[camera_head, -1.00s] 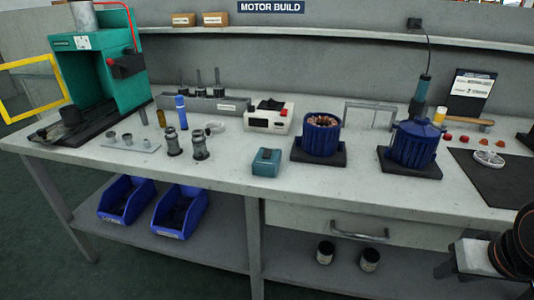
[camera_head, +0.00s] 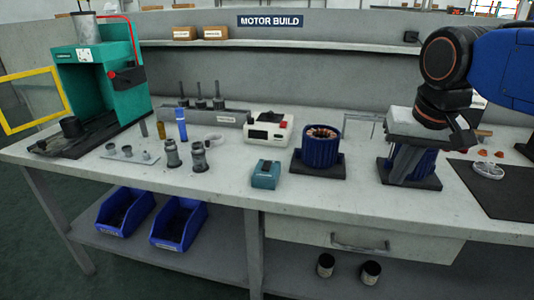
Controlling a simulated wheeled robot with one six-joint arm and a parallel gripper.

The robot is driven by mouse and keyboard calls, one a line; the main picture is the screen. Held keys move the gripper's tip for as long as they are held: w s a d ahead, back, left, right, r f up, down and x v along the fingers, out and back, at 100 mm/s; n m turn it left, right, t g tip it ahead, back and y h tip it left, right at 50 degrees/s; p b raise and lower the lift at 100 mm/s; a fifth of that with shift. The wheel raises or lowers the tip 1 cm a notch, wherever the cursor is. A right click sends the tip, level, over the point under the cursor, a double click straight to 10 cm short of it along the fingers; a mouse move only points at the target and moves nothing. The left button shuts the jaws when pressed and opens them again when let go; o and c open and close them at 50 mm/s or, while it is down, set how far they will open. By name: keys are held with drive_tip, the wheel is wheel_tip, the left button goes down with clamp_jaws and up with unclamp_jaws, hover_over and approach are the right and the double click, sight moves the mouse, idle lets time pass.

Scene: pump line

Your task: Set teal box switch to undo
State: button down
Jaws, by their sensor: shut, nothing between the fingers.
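The small teal box (camera_head: 265,175) sits on the front middle of the bench, left of the blue motor housing with copper windings. A small dark switch (camera_head: 266,166) shows on its top; its setting and any lettering are too small to read. My gripper (camera_head: 394,180) points down at the right side of the bench, well to the right of the teal box and apart from it. Its fingers are shut and empty. It stands in front of the second blue motor and hides most of it.
The open blue motor housing (camera_head: 321,148) stands on a dark pad between my gripper and the teal box. A white instrument (camera_head: 268,128) is behind the box. Grey cylindrical parts (camera_head: 198,157) stand to its left. The bench front (camera_head: 235,185) beside the box is clear.

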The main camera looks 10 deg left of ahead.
drive_tip(key=w+a+r, duration=0.3)
drive_tip(key=a, duration=0.5)
drive_tip(key=w+a+r, duration=0.2)
drive_tip(key=a+r, duration=0.2)
drive_tip(key=a, duration=0.4)
wheel_tip(320, 180, up, 3)
drive_tip(key=g, duration=0.1)
hover_over(268, 163)
drive_tip(key=s, duration=0.3)
drive_tip(key=shift+s+a+h, duration=0.1)
drive_tip(key=shift+s+h, duration=0.05)
drive_tip(key=shift+h, duration=0.15)
drive_tip(key=shift+f, duration=0.1)
drive_tip(key=x, duration=1.4)
drive_tip(key=shift+s, duration=0.1)
